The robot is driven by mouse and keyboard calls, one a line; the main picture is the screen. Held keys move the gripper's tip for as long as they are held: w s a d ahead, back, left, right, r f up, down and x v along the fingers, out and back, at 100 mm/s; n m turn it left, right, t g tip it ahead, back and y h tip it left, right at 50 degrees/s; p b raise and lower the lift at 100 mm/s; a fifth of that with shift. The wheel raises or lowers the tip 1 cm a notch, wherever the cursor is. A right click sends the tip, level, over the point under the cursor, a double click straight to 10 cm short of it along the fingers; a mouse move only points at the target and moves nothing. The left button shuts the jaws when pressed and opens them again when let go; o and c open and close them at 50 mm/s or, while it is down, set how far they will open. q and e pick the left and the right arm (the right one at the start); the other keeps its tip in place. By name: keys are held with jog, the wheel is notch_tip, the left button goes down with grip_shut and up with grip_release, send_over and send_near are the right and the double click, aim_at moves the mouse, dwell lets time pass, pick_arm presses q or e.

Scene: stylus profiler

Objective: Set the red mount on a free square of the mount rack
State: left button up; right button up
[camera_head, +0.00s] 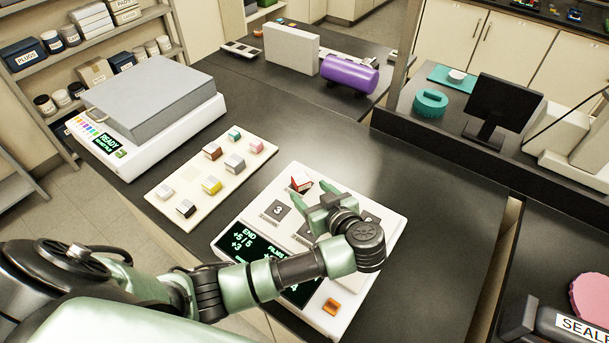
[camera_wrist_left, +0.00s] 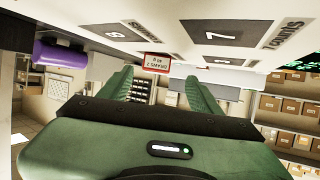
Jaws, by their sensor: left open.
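The red mount (camera_head: 301,182), a small block with a white face and red edge, sits at the far end of the white profiler unit (camera_head: 398,237). In the left wrist view the mount (camera_wrist_left: 156,62) shows beyond and between the fingertips. My left gripper (camera_head: 317,195) is open and empty, its fingers pointing at the mount with a small gap. It also shows in the left wrist view (camera_wrist_left: 156,78). The mount rack (camera_head: 163,208) is a cream board left of the unit, holding several coloured mounts. A bare square shows near its left middle. My right gripper is not in view.
A large white device with a grey lid (camera_head: 155,98) stands left of the rack. A purple cylinder (camera_head: 349,75) and a pale box (camera_head: 291,48) stand at the back. Dark bench to the right is clear.

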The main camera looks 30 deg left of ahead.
aim_at(303, 181)
pick_arm(q)
jog(key=shift+w+a+f+p, duration=0.15)
jog(key=shift+w+a+p, duration=0.75)
jog(key=shift+w+a, duration=0.3)
jog(key=shift+w+a+f, duration=0.65)
jog(key=shift+a+f, duration=0.05)
jog(key=shift+w+a+f, duration=0.1)
jog(key=shift+a+f, duration=0.05)
jog(key=shift+a, duration=0.05)
jog(key=c, duration=0.3)
jog(key=shift+d, duration=0.1)
jog(key=c, duration=1)
grip_shut()
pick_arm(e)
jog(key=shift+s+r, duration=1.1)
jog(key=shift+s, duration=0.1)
